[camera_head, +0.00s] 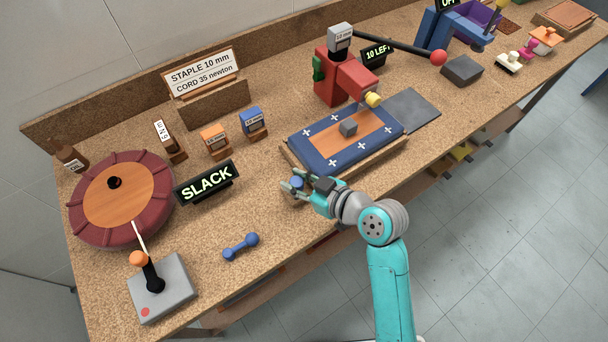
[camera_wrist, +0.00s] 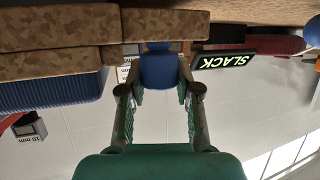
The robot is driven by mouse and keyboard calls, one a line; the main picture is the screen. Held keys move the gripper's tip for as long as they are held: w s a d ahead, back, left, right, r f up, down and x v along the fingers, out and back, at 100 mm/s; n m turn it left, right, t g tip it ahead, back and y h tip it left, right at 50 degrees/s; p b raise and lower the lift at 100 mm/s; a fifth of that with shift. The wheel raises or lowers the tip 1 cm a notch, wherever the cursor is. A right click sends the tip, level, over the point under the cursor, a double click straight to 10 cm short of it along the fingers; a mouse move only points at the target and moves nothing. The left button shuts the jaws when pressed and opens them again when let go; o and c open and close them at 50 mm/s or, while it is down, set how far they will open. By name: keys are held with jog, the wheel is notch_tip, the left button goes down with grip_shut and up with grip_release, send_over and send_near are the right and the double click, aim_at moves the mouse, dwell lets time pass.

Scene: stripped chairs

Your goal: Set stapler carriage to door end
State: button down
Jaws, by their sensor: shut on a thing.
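The red stapler (camera_head: 342,78) stands at the back middle with a yellow nose. Below and in front of it is the carriage (camera_head: 312,152), a wood-edged bed covered in blue and orange cloth with white crosses. My gripper (camera_head: 294,184) is at the carriage's front left corner, shut on a blue knob (camera_wrist: 158,68). The knob shows between the fingers in the wrist view and is partly hidden in the head view. The carriage's blue cloth and wooden edge also show at left in the wrist view.
A grey plate (camera_head: 412,109) lies right of the carriage. A SLACK sign (camera_head: 207,183), a blue dumbbell (camera_head: 241,247), a joystick box (camera_head: 161,288) and a round red cushion (camera_head: 121,198) are to the left. Bare bench lies between sign and gripper.

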jog(key=shift+s+a, duration=0.15)
jog(key=shift+a, duration=0.05)
jog(key=c, duration=1.1)
grip_release()
jog(key=shift+s+d+r, duration=0.15)
jog(key=shift+s+d, duration=0.05)
jog(key=shift+d, duration=0.1)
jog(key=v, duration=1.1)
jog(key=shift+s, duration=0.1)
